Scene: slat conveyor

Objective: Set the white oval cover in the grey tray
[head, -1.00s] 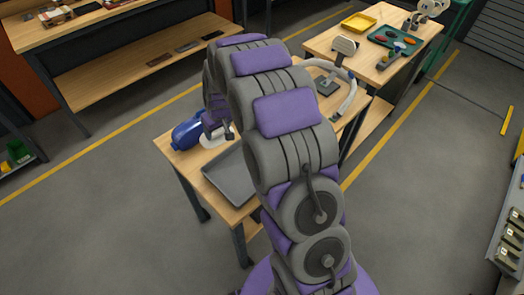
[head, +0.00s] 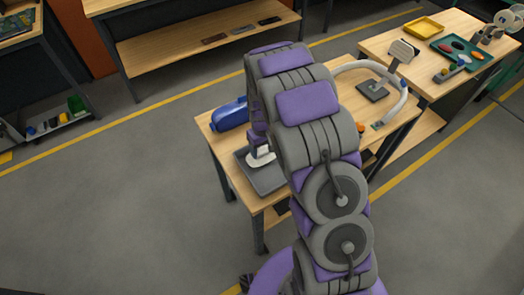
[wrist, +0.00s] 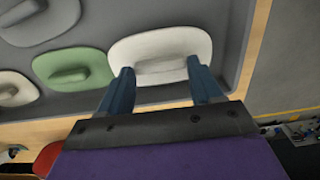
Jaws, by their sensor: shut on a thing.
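The white oval cover (wrist: 160,45) is in my gripper (wrist: 162,80), whose two blue fingers are shut on its raised grip in the wrist view. In the head view the white cover (head: 261,160) hangs below my gripper (head: 259,150), over the back part of the grey tray (head: 268,181). The tray floor (wrist: 225,20) lies under the cover in the wrist view. I cannot tell whether the cover touches it.
A blue rounded object (head: 229,115) lies on the wooden table (head: 222,142) behind the tray. A curved grey-white tube (head: 362,66) stands at the table's right side. A second table holds a yellow tray (head: 424,27) and a green tray (head: 458,47). My arm hides the tray's right side.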

